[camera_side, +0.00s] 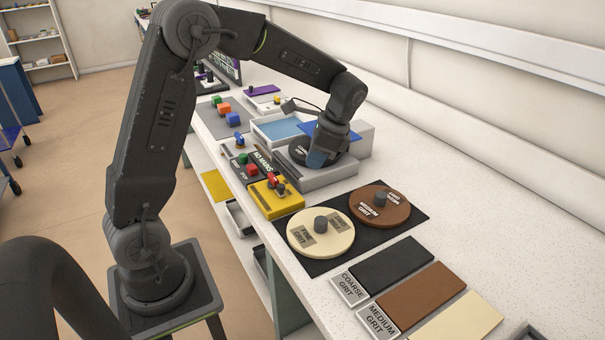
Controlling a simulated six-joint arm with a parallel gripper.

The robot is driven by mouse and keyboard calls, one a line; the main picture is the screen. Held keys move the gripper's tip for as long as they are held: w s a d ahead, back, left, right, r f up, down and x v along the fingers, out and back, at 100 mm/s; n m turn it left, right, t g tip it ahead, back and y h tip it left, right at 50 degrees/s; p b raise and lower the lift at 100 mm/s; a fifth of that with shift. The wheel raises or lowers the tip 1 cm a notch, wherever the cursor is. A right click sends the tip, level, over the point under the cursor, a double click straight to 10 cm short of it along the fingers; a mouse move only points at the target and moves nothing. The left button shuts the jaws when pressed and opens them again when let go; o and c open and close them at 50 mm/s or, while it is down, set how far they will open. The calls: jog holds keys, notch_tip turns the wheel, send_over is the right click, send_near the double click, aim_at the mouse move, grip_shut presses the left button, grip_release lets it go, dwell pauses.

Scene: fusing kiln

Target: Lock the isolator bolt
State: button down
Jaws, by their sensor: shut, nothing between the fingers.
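A yellow block (276,200) with a small red-and-dark lever-like part (276,183) on top sits at the near edge of the bench, in the middle of the side view. It looks like the isolator. Its bolt is too small to tell apart, and I cannot see which position it is in. My gripper (317,158) points down over the grey machine behind and to the right of the yellow block, apart from it. The gripper is shut and empty. Its fingertips are small and partly merge with the dark disc behind them.
A grey machine (318,178) carries a dark disc (300,146). A cream disc (300,235) and a brown disc (372,210) lie on a black mat. Green and red buttons (251,168) stand left of the machine. Coloured blocks (233,118) lie farther back.

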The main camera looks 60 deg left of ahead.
jog(key=a+v, duration=0.1)
jog(key=v, duration=0.2)
send_near(285, 196)
jog(key=f, duration=0.1)
jog(key=w+f, duration=0.1)
jog(key=f, duration=0.1)
jog(key=w+d+f, duration=0.1)
jog(key=shift+f, duration=0.4)
jog(key=shift+s+a+r, duration=0.15)
jog(key=shift+s+a, duration=0.6)
jog(key=shift+s, duration=0.25)
jog(key=shift+s+a, duration=0.35)
jog(key=shift+s, duration=0.2)
jog(key=shift+s+a, duration=0.35)
jog(key=shift+a, duration=0.45)
